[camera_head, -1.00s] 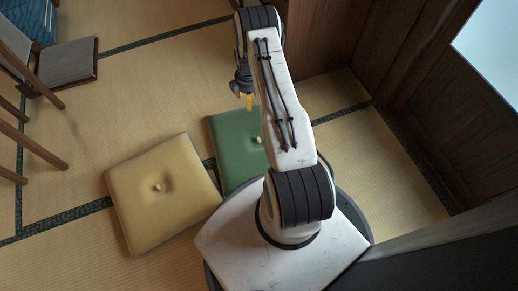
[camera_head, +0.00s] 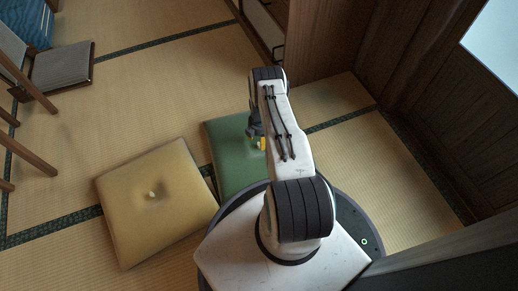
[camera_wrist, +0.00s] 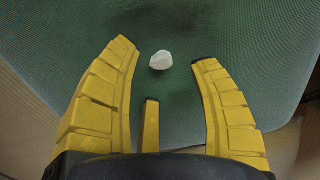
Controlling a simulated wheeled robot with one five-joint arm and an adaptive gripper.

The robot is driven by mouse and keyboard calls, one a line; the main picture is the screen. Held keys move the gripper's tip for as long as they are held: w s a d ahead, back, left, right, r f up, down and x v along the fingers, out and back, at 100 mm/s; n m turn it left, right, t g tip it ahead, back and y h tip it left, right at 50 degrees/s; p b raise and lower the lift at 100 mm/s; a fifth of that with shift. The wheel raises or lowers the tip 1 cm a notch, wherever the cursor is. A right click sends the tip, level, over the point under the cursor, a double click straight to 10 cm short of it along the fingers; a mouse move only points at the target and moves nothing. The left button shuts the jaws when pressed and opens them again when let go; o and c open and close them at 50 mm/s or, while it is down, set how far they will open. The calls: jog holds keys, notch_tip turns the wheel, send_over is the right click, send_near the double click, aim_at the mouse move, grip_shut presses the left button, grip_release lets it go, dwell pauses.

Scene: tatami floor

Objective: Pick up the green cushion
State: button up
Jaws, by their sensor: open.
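The green cushion (camera_head: 226,158) lies flat on the tatami, partly hidden behind my arm in the head view. In the wrist view the green cushion (camera_wrist: 160,20) fills most of the picture, with a pale button (camera_wrist: 160,60) at its middle. My gripper (camera_wrist: 165,58) is open, its yellow fingers spread either side of the button and a shorter third finger below it. In the head view my gripper (camera_head: 259,144) is over the cushion. Whether the fingertips touch the cloth I cannot tell.
A yellow cushion (camera_head: 160,200) lies just left of the green one. A grey floor seat (camera_head: 62,66) and wooden legs (camera_head: 30,148) stand at the far left. Wooden walls (camera_head: 420,70) close off the right. Open tatami (camera_head: 170,90) lies beyond the cushions.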

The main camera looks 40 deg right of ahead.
aim_at(259, 144)
notch_tip(259, 144, down, 4)
jog(key=shift+a+f+b, duration=0.15)
jog(key=shift+f+b, duration=0.05)
jog(key=shift+b, duration=1)
jog(key=c, duration=1.1)
jog(key=shift+w, duration=0.1)
grip_shut()
jog(key=shift+r, duration=0.1)
